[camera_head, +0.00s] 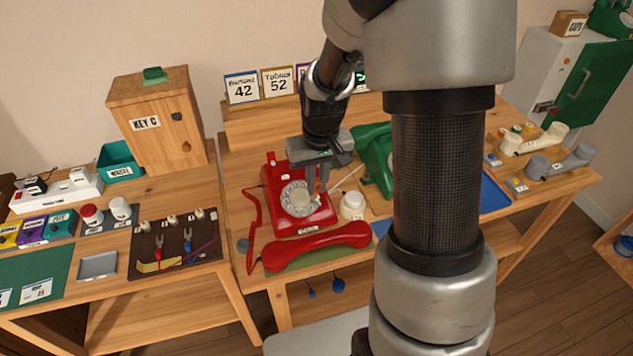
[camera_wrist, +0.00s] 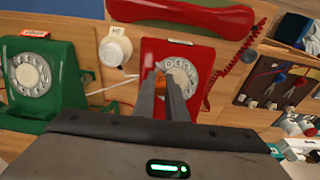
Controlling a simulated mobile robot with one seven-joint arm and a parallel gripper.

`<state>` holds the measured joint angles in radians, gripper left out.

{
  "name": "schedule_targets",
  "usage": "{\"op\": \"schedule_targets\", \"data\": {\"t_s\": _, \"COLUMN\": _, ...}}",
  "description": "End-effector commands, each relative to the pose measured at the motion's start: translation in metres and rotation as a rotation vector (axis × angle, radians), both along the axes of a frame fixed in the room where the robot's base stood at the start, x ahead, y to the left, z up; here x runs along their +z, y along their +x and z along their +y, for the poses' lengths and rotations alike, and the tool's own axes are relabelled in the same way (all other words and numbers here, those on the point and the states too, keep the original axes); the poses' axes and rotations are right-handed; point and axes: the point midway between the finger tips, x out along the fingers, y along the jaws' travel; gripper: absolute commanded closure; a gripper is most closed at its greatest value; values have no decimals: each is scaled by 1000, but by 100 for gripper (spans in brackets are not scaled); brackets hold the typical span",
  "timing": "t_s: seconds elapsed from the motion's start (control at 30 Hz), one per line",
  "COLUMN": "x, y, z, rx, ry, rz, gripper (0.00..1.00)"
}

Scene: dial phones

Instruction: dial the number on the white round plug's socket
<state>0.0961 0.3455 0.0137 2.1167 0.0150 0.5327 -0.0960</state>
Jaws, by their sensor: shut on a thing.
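A red rotary phone (camera_head: 283,220) stands on the middle table with its dial (camera_head: 297,199) facing up and forward. Its red handset (camera_head: 317,246) lies off the hook in front of it. My gripper (camera_head: 318,190) reaches down to the right side of the dial. In the wrist view its two fingers (camera_wrist: 166,72) are close together with their tips at the dial (camera_wrist: 180,76); the exact contact is hidden. A white round plug (camera_head: 352,205) sits just right of the red phone. It also shows in the wrist view (camera_wrist: 115,47).
A green phone (camera_head: 372,158) stands behind and right of the white plug. Number cards (camera_head: 241,88) stand on the back ledge. A wooden key box (camera_head: 158,120) is on the left table. Grey and cream handsets (camera_head: 560,162) lie at the right. My arm hides part of the table.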

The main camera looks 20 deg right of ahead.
Motion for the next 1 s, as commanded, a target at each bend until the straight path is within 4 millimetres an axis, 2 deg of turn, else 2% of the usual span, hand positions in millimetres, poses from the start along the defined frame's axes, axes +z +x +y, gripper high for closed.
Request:
{"op": "schedule_targets", "data": {"t_s": 0.5, "x": 59, "y": -24, "z": 0, "rx": 0, "ry": 0, "rz": -1, "gripper": 100}}
{"op": "schedule_targets", "data": {"t_s": 1.0, "x": 61, "y": -27, "z": 0, "rx": 0, "ry": 0, "rz": 0, "gripper": 100}}
